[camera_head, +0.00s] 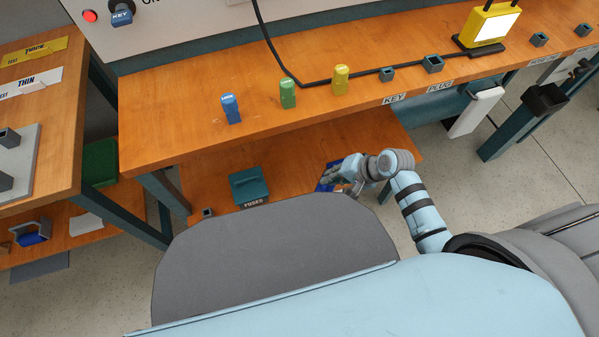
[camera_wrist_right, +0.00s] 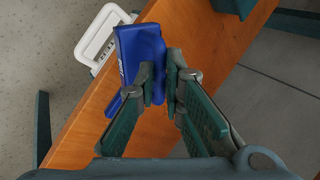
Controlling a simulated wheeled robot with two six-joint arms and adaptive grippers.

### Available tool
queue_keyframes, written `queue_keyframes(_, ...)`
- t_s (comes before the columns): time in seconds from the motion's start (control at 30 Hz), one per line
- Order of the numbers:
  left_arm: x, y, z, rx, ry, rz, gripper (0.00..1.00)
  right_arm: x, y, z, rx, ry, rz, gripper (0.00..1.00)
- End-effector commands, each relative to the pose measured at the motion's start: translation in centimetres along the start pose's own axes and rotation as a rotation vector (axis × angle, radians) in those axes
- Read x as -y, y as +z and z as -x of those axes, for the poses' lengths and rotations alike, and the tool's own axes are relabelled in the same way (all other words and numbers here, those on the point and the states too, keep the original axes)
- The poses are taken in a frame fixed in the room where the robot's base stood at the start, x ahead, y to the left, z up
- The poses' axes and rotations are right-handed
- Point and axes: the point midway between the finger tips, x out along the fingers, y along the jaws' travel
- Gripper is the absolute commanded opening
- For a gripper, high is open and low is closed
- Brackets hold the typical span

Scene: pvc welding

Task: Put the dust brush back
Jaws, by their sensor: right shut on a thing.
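The blue dust brush (camera_wrist_right: 142,48) is between the fingers of my right gripper (camera_wrist_right: 164,78) in the right wrist view, partly hidden by them. My right gripper is shut on it. In the head view my right gripper (camera_head: 346,179) is over the right part of the lower wooden shelf, with a bit of the blue brush (camera_head: 326,176) beside it. I cannot tell whether the brush touches the shelf. My left gripper is not in view.
The lower shelf (camera_head: 225,160) also holds a green fuses box (camera_head: 247,188). The workbench top (camera_head: 190,85) overhangs it, with blue (camera_head: 231,108), green (camera_head: 288,94) and yellow (camera_head: 341,80) blocks. A white piece (camera_head: 478,112) hangs at the bench's right front.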

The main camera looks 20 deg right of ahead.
Motion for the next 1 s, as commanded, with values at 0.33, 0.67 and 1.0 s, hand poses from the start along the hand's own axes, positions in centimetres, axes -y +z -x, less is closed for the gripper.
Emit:
queue_keyframes(0.33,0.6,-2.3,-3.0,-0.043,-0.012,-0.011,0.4,7.7,-0.1,-5.8,0.001,0.002,-0.001,0.0)
queue_keyframes(0.67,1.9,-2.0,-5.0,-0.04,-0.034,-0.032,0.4,5.9,-0.1,-8.4,-0.001,0.003,-0.002,0.0)
queue_keyframes(1.0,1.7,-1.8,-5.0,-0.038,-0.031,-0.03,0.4,5.8,-0.1,-8.5,-0.001,0.003,-0.003,0.29)
